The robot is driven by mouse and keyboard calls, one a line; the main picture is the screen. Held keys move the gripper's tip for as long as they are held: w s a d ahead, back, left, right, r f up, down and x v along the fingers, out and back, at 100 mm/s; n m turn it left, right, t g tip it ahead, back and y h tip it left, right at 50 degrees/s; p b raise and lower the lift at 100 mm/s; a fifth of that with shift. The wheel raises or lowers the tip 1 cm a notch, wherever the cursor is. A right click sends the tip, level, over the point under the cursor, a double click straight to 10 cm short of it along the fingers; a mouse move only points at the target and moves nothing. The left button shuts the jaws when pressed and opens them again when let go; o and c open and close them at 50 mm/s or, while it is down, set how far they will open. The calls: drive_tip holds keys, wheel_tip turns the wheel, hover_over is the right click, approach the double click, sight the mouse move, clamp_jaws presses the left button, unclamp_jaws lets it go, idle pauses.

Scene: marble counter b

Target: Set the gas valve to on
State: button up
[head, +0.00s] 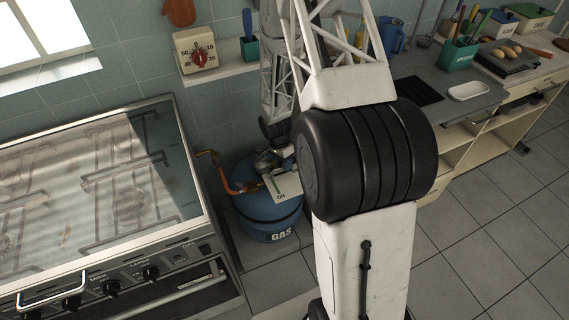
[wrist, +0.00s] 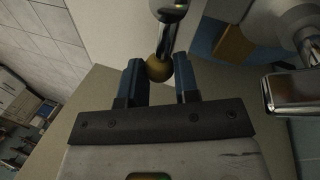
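The blue gas bottle (head: 268,222), marked GAS, stands on the floor beside the stove. A white card with a green stripe and "ON" (head: 284,190) sits on its top. The valve itself is mostly hidden in the head view by my arm. My gripper (head: 270,160) is low over the bottle's top. In the wrist view, my gripper's two dark fingers (wrist: 158,80) are apart. A metal rod with a brass ball end (wrist: 159,67) shows between their tips, apparently the valve lever. I cannot tell whether the fingers touch it.
An orange hose (head: 226,181) runs from the bottle towards the stove (head: 100,190) on the left. A metal fitting (wrist: 292,90) is close to my gripper's right in the wrist view.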

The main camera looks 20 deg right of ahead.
clamp_jaws()
